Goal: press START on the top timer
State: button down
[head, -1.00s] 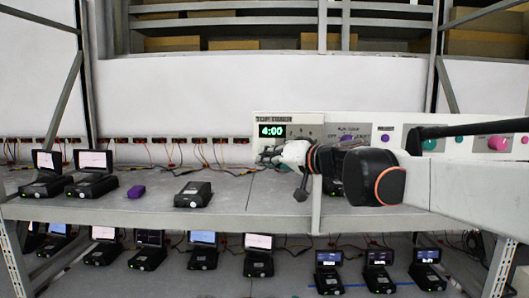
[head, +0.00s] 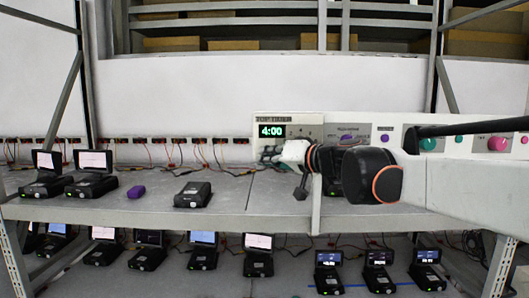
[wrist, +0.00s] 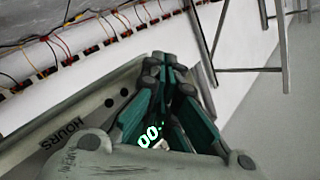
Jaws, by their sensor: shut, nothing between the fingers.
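The top timer (head: 306,130) is a pale panel on the back of the upper shelf. Its green display (head: 272,131) reads 4:00. My gripper (head: 267,154) is shut and empty, close to the lower part of the timer in the head view. I cannot tell whether it touches the panel. The START button cannot be made out; my gripper may cover it. In the wrist view, the teal fingers (wrist: 172,62) are together at their tips, and part of the display (wrist: 150,134) shows between them.
Several devices stand on the lower shelf.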

dwell(0.6)
jog(key=shift+s, duration=0.7)
jog(key=shift+s, duration=0.1)
jog(key=s, duration=0.5)
jog(key=shift+a+p, duration=0.1)
jog(key=shift+p, duration=0.2)
jog(key=shift+w, duration=0.1)
